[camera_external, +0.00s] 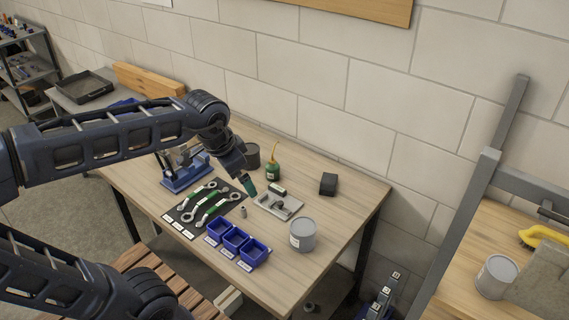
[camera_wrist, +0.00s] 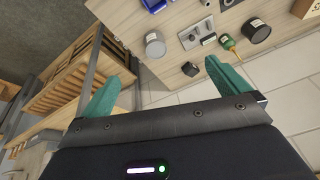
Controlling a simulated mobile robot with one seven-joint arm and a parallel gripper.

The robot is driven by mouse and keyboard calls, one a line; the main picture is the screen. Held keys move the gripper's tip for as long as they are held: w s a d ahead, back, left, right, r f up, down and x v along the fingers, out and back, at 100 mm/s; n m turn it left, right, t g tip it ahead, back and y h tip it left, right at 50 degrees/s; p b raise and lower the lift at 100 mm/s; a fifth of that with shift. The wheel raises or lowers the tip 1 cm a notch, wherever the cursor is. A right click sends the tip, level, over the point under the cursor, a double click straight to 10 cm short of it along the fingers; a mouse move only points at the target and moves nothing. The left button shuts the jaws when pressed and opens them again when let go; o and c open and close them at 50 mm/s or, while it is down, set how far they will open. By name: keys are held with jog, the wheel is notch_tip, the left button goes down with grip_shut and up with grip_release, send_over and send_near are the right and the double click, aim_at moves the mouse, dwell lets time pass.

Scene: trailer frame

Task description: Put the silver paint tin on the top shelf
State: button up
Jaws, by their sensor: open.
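A silver-grey tin (camera_external: 302,235) with a pale label stands upright on the wooden table (camera_external: 335,195), near its right front edge. It also shows in the wrist view (camera_wrist: 155,45). A similar grey tin (camera_external: 497,277) stands on the wooden top of a grey-framed rack (camera_external: 455,240) at the right. The rack's wooden levels (camera_wrist: 62,75) show at the left of the wrist view. My gripper (camera_external: 247,184) is above the table, left of and behind the table's tin. Its two teal fingers (camera_wrist: 160,78) are spread, with nothing held between them.
A dark tin (camera_external: 252,156), green oil can (camera_external: 273,170), black block (camera_external: 328,184) and grey tool plate (camera_external: 278,205) are on the table. Blue bins (camera_external: 237,242) line its front. A yellow-handled tool (camera_external: 542,236) lies on the rack. The wall stands close behind.

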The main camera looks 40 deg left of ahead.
jog(key=s+a+f+n, duration=0.3)
jog(key=s+a+f, duration=0.1)
jog(key=s, duration=0.3)
jog(key=shift+s+a+f+n+t, duration=0.25)
jog(key=shift+s+f+n+t, duration=0.05)
jog(key=shift+f, duration=0.35)
